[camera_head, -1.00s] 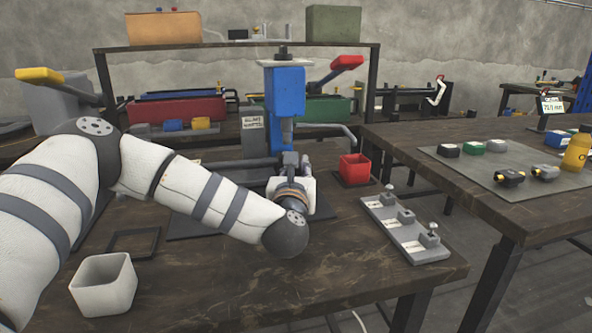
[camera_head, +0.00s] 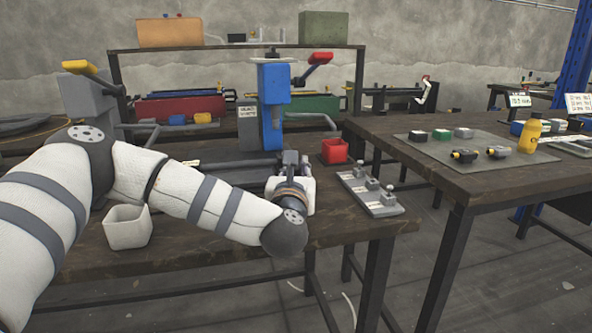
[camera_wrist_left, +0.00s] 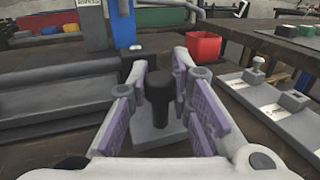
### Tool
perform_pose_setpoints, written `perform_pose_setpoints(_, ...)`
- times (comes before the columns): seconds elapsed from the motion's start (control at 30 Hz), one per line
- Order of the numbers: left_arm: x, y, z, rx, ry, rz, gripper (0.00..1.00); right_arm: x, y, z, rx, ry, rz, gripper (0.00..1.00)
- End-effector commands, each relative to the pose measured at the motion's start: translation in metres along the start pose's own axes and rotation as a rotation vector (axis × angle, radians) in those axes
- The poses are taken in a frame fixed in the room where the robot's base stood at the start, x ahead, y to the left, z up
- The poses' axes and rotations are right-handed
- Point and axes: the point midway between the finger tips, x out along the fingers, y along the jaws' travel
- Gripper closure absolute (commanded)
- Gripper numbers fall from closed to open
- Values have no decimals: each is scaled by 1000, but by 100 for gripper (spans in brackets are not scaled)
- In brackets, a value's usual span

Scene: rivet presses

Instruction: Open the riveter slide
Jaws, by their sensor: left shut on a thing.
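The riveter is a blue press (camera_head: 273,88) with a red-gripped lever (camera_head: 319,59), standing on the near bench. Its slide handle is an upright black knob (camera_wrist_left: 159,95) on a grey plate (camera_wrist_left: 150,135), seen in the left wrist view. My left gripper (camera_wrist_left: 160,75) is shut on this knob, with a purple-padded finger on each side. In the head view the left gripper (camera_head: 292,163) is in front and right of the press column, and it hides the knob. My right gripper is in neither view.
A red bin (camera_head: 335,151) and a grey strip with several small fixtures (camera_head: 370,194) lie right of the gripper. A white bin (camera_head: 128,228) stands under my left arm. A second bench (camera_head: 470,180) stands to the right.

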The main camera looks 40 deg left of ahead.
Motion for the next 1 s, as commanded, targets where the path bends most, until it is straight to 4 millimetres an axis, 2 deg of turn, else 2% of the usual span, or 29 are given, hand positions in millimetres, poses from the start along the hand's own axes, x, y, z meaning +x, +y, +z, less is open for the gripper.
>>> perform_pose_setpoints(0.2,0,0,1,-1,-3,1,100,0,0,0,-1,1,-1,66)
perform_pose_setpoints(0.23,0,0,1,-1,-2,1,76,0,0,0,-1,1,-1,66)
perform_pose_setpoints(0.3,0,0,1,-1,-2,1,60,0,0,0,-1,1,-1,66)
perform_pose_setpoints(0.67,-5,0,1,-2,-2,0,59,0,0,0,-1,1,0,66)
perform_pose_setpoints(0.77,-25,-1,1,-2,0,-3,59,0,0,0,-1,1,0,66)
perform_pose_setpoints(1.0,-89,-1,1,-1,0,-4,59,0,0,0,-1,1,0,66)
